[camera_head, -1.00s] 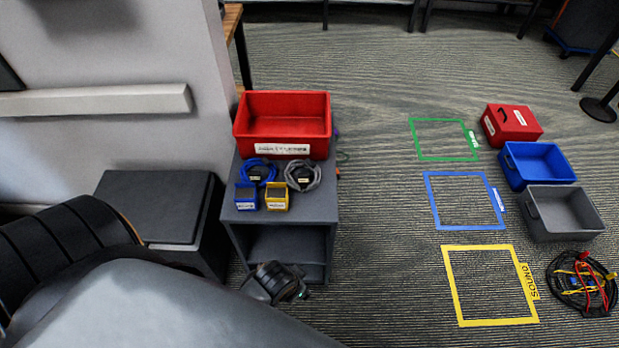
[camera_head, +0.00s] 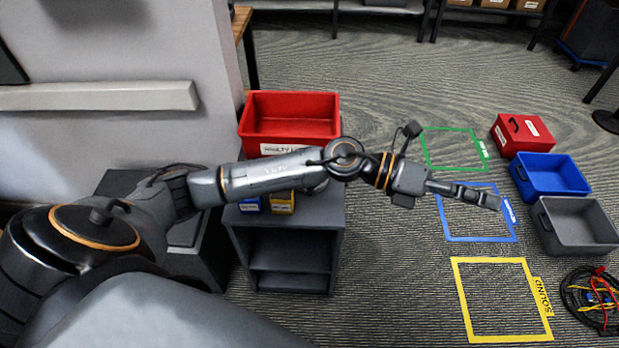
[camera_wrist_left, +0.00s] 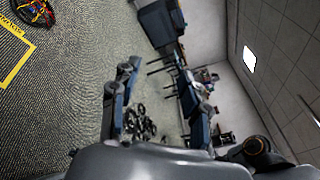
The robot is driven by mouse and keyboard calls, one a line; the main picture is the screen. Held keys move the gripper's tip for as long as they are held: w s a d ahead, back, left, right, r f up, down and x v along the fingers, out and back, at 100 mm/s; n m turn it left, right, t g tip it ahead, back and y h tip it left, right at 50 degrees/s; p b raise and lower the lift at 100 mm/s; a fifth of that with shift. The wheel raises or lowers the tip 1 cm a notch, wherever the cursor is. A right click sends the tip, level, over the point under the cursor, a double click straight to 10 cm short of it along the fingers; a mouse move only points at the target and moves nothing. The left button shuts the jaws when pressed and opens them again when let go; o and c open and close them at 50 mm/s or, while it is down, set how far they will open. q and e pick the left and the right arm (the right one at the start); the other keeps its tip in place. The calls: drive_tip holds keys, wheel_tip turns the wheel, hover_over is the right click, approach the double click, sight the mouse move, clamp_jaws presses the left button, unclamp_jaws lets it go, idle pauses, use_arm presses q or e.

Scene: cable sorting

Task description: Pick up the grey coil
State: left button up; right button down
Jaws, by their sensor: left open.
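The grey coil does not show now; my left arm lies across the top of the small dark cabinet (camera_head: 287,229), where the coil lay earlier. My left gripper (camera_head: 478,195) is out to the right of the cabinet, over the blue taped square (camera_head: 478,240) on the floor, well away from the cabinet top. It is open and empty. In the left wrist view its two fingers (camera_wrist_left: 163,80) stand apart with nothing between them. My right gripper is not in view.
A red bin (camera_head: 290,120) stands at the cabinet's back. A blue box (camera_head: 249,205) and a yellow box (camera_head: 281,203) show partly below my arm. Red, blue (camera_head: 551,176) and grey (camera_head: 578,224) containers and a cable bundle (camera_head: 596,298) lie at right. Floor between is clear.

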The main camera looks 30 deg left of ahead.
use_arm(q)
drive_tip(key=w+a+f+m+g+y, duration=0.25)
drive_tip(key=a+f+m+y, duration=0.45)
drive_tip(key=a+f, duration=0.4)
drive_tip(key=w+a+n+g+y, duration=0.2)
drive_tip(key=a+y, duration=0.8)
drive_tip(key=a, duration=1.3)
wheel_tip(320, 180, down, 7)
drive_tip(key=shift+s+a+f+b, duration=0.1)
drive_tip(key=shift+s+a+b, duration=0.05)
drive_tip(key=shift+b, duration=0.15)
wheel_tip(320, 180, down, 6)
drive_tip(key=shift+a+r, duration=0.1)
drive_tip(key=shift+r, duration=0.15)
drive_tip(key=shift+f, duration=0.25)
drive_tip(key=shift+r, duration=0.1)
clamp_jaws()
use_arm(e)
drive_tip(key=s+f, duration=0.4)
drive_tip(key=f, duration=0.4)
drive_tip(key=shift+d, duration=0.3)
